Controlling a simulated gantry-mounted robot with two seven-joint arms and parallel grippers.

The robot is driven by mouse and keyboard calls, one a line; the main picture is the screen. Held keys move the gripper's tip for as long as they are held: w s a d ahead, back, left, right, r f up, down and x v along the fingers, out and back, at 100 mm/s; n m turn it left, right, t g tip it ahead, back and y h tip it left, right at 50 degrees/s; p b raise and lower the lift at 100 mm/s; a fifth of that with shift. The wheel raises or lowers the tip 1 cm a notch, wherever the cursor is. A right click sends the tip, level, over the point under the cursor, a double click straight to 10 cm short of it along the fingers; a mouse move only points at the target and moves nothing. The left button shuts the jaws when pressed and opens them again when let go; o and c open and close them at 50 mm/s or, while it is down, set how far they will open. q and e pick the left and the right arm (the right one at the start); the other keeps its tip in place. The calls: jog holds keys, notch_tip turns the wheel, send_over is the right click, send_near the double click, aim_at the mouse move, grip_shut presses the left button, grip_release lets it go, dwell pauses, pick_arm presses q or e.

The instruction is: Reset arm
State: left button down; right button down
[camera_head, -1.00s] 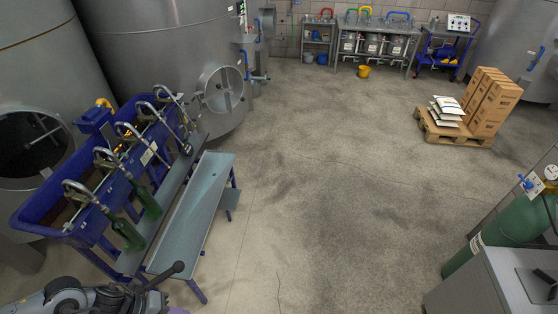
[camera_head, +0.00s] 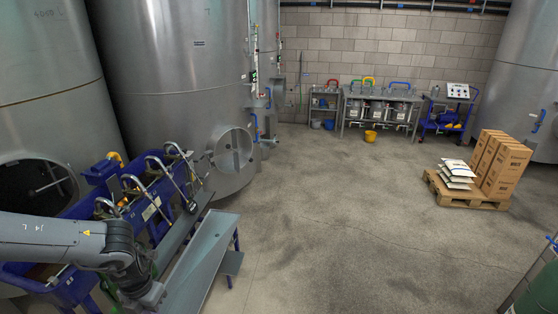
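My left arm comes in from the left across the lower left corner and bends down at its wrist, over the near end of the blue bottle filler (camera_head: 152,212). No fingers of my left gripper show. The arm hides the near part of the filler, and the bottles there can hardly be made out. My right arm and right gripper are out of view.
A grey metal bench (camera_head: 203,262) stands beside the filler. Large steel tanks (camera_head: 180,90) stand behind it. A pallet (camera_head: 466,198) with cartons (camera_head: 503,168) and white sacks is at the right. A yellow bucket (camera_head: 370,136) stands near the back. The middle floor is clear.

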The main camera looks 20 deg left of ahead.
pick_arm(q)
jog(key=shift+f+b, duration=0.75)
jog(key=shift+f, duration=0.8)
notch_tip(320, 180, down, 3)
jog(key=shift+r+b, duration=0.1)
jog(key=shift+b, duration=1.05)
jog(key=shift+f+b, duration=0.5)
jog(key=shift+f, duration=0.1)
jog(key=shift+w+d+f+b, duration=0.1)
jog(key=shift+w+f+b, duration=0.05)
jog(key=shift+f+b, duration=0.55)
jog(key=shift+w+d+f+b, duration=0.15)
jog(key=shift+f+b, duration=0.25)
jog(key=shift+b, duration=0.45)
jog(key=shift+f, duration=0.15)
